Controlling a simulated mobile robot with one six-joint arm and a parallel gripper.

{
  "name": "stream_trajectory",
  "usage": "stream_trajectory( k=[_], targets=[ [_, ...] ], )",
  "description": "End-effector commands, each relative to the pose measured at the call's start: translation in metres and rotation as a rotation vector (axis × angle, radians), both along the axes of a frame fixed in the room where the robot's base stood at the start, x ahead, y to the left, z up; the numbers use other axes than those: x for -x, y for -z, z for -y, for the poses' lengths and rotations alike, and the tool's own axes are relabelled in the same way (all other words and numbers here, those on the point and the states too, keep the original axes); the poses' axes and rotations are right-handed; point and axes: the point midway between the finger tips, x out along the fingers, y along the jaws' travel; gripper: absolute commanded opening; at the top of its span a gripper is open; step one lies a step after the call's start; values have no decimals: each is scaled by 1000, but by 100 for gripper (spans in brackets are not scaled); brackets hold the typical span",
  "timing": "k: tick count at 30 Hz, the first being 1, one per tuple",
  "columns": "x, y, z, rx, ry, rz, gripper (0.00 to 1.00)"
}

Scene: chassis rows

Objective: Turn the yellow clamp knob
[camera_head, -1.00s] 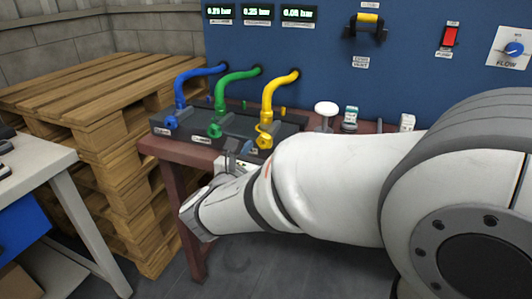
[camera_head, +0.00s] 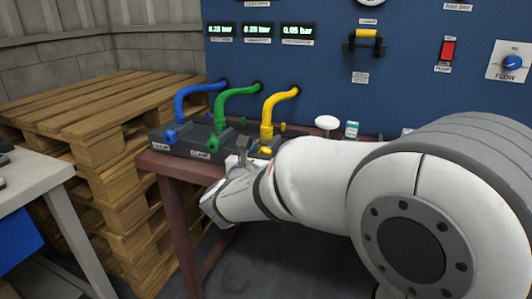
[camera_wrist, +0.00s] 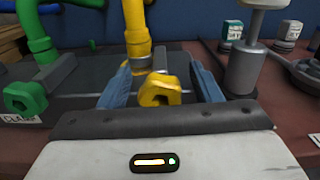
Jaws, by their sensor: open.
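The yellow clamp knob (camera_wrist: 160,90) is in the middle of the wrist view, below the yellow hose (camera_wrist: 137,30). My gripper (camera_wrist: 160,80) has its two blue-grey fingers apart, one on each side of the knob; I cannot tell whether either touches it. In the head view the yellow hose (camera_head: 277,108) runs from the blue panel down to the dark clamp block (camera_head: 190,148). There the knob (camera_head: 265,150) is partly hidden by my arm, and only part of my gripper (camera_head: 243,150) shows.
A green knob (camera_wrist: 26,98) is left of my fingers, and a blue knob (camera_head: 170,136) is farther left. A metal post (camera_wrist: 245,70) stands close to the right finger. The blue panel (camera_head: 320,80) rises behind the table (camera_head: 180,170). Wooden pallets (camera_head: 110,120) stand left.

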Motion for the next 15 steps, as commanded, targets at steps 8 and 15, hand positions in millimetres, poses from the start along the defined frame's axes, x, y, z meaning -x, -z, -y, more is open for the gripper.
stream_trajectory(
  k=[8, 15],
  targets=[
    [1, 0, -1, 0, -1, 0, 39],
    [1, 0, -1, 0, -1, 0, 20]
  ],
)
